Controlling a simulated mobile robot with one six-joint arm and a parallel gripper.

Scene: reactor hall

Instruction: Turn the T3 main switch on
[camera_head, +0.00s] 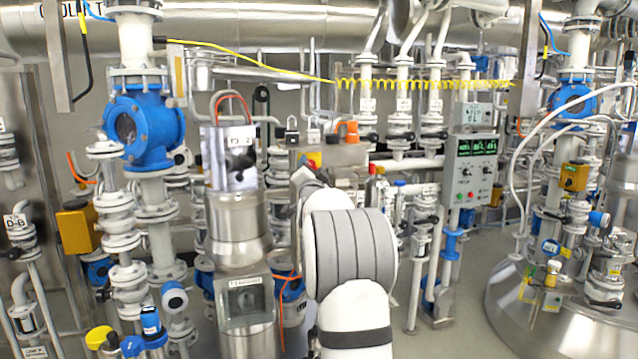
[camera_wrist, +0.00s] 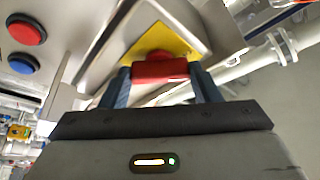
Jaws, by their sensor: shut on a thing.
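A red switch handle (camera_wrist: 160,71) on a yellow plate (camera_wrist: 150,46) sits on a grey metal box (camera_wrist: 232,45) in the wrist view. My gripper (camera_wrist: 162,82) is shut on the red handle, with one dark finger on each side of it. In the head view, a steel box (camera_head: 345,155) with a small red and yellow part (camera_head: 313,159) stands behind my arm. My arm hides the gripper there.
A red button (camera_wrist: 27,28) and a blue button (camera_wrist: 23,64) lie left of the handle in the wrist view. In the head view, a control panel (camera_head: 472,168) with green displays stands to the right, a steel cylinder (camera_head: 237,225) to the left. Pipes crowd the area.

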